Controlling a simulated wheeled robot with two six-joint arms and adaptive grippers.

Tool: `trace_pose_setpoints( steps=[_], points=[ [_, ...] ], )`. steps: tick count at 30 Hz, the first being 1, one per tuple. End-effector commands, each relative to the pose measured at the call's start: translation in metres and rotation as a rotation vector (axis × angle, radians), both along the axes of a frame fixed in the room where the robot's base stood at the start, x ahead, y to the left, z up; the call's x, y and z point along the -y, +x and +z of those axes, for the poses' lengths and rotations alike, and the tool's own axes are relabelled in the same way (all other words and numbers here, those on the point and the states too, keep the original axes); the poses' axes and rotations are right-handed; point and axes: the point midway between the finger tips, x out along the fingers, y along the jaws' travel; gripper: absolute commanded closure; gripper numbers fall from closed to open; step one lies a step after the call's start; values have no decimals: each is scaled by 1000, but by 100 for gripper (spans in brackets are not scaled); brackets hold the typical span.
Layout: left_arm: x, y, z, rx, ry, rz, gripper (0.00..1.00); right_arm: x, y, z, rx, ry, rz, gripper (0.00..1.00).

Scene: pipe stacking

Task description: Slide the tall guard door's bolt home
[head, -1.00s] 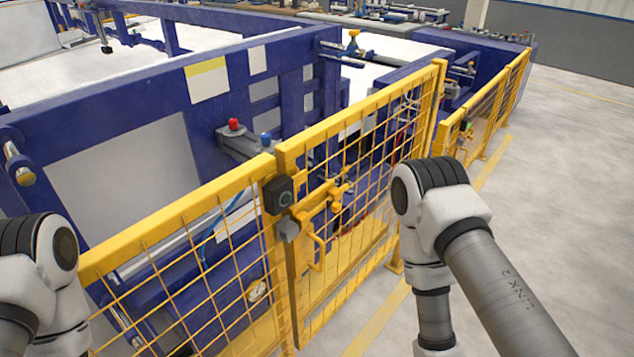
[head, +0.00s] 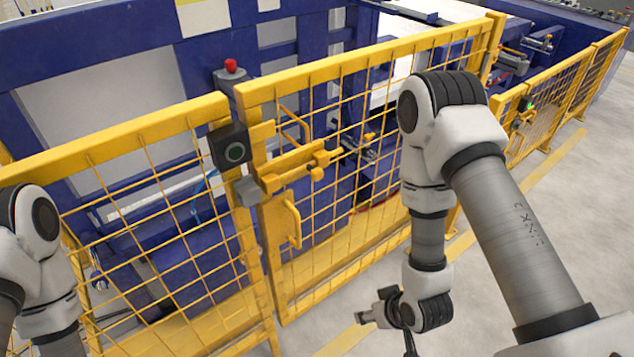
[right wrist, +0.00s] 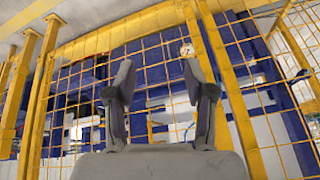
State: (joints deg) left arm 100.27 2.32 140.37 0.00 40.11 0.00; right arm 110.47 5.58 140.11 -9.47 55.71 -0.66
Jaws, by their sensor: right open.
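The tall guard door (head: 370,62) is a yellow frame with wire mesh, standing beside the fixed fence panel (head: 115,132); its left edge is close against the panel's end post. The yellow bolt (head: 295,168) lies across the door's left part at mid height, with a small knob on it. Its left end is near a grey block (head: 247,191) on the post; I cannot tell whether it is inside. My right gripper (head: 366,317) hangs low in front of the door, apart from the bolt. In the right wrist view it is open and empty (right wrist: 161,85), facing mesh. My left gripper is out of view.
A yellow pull handle (head: 292,223) is below the bolt. Blue machinery (head: 110,60) with a red button (head: 230,66) stands behind the fence. Grey floor (head: 580,240) is free at the right.

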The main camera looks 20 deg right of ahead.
Motion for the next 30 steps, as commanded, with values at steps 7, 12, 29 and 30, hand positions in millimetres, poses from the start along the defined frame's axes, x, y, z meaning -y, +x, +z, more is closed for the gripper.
trace_pose_setpoints(
  steps=[7,12,29,30],
  points=[
    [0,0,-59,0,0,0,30,-25,142,151,808,208,105,46],
    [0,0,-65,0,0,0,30,-31,157,221,1052,280,139,46],
    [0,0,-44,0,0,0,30,-60,227,225,1060,285,139,46],
    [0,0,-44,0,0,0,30,-60,227,225,1059,285,138,46]
  ],
)
